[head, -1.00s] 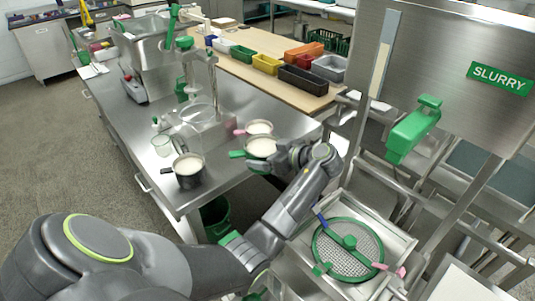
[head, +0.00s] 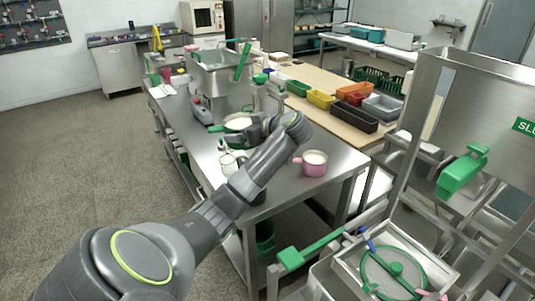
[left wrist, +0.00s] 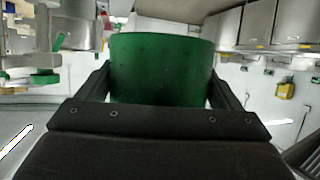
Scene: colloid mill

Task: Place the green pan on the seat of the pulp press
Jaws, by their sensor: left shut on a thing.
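The green pan (head: 238,122) has pale contents, and its handle points left in the head view. My left gripper (head: 256,127) is shut on the pan's side. In the left wrist view the green pan (left wrist: 162,68) fills the space between the fingers. In the head view it shows above the far part of the steel table, in front of a machine with a steel hopper. A steel post with a green knob (head: 261,79), which looks like the pulp press, stands just behind and right of it. The press's seat is hidden behind the pan and my arm. My right gripper is not in view.
A pink pan (head: 314,164) stands at the near right of the steel table (head: 280,190). A glass (head: 229,164) and a dark pot, mostly hidden by my arm, stand to its left. The hopper machine (head: 216,72) and coloured bins (head: 355,92) are beyond. A green-rimmed sieve (head: 394,272) is at lower right.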

